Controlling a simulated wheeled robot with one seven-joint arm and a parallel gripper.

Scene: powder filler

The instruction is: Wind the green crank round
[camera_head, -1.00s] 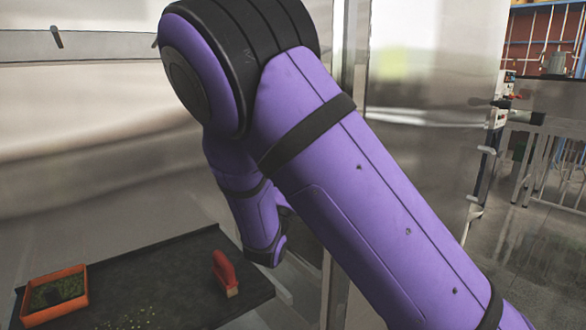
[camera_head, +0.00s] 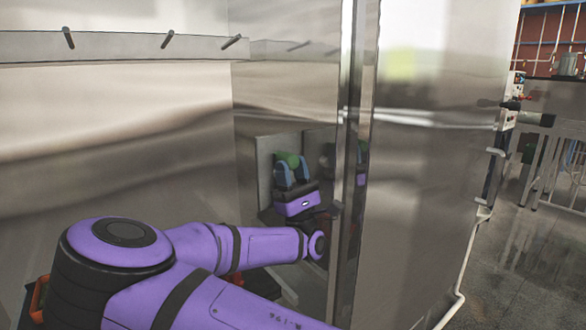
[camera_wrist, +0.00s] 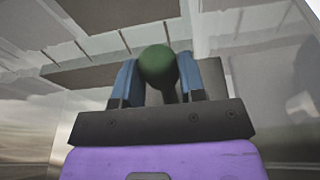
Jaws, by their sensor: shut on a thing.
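The green crank's round knob (camera_head: 288,159) shows in the head view in the back corner, in front of a grey metal panel. In the wrist view the dark green knob (camera_wrist: 157,66) sits between the two blue fingers. My gripper (camera_head: 293,172) points upward and is shut on the knob, a finger on each side. It also shows in the wrist view (camera_wrist: 158,80). The rest of the crank is mostly hidden behind the fingers and the gripper body.
A grey box-like panel (camera_head: 264,172) stands behind the gripper. A shiny metal wall with a vertical post (camera_head: 346,190) is close on the right. A ledge with several pegs (camera_head: 120,47) runs along the upper left. My arm hides most of the dark work surface.

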